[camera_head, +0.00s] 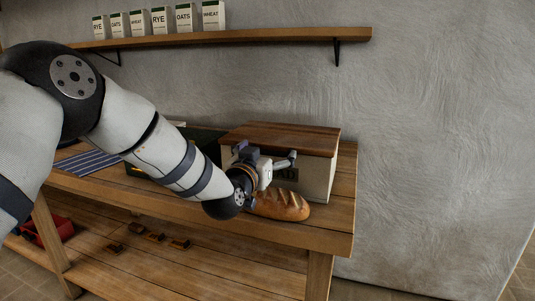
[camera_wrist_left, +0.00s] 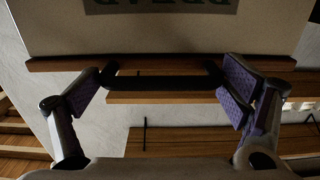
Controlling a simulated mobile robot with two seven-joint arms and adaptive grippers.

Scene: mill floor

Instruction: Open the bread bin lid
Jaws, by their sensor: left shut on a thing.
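The bread bin (camera_head: 317,180) is a cream box with a dark label on its front and stands at the right end of the wooden bench. Its brown wooden lid (camera_head: 285,137) lies flat on top and looks closed. My left gripper (camera_head: 268,157) is at the bin's front, just below the lid edge. In the left wrist view, a black bar handle (camera_wrist_left: 160,82) spans between the purple-padded fingers of my left gripper (camera_wrist_left: 163,88), which are shut on its ends. The bin front (camera_wrist_left: 165,30) shows upside down there. My right gripper is not in view.
A bread loaf (camera_head: 283,204) lies in front of the bin. A dark green box (camera_head: 205,138) stands left of it, and a striped cloth (camera_head: 88,162) lies farther left. A wall shelf (camera_head: 270,36) with several cartons runs above. The bench (camera_head: 335,215) is bare at its right end.

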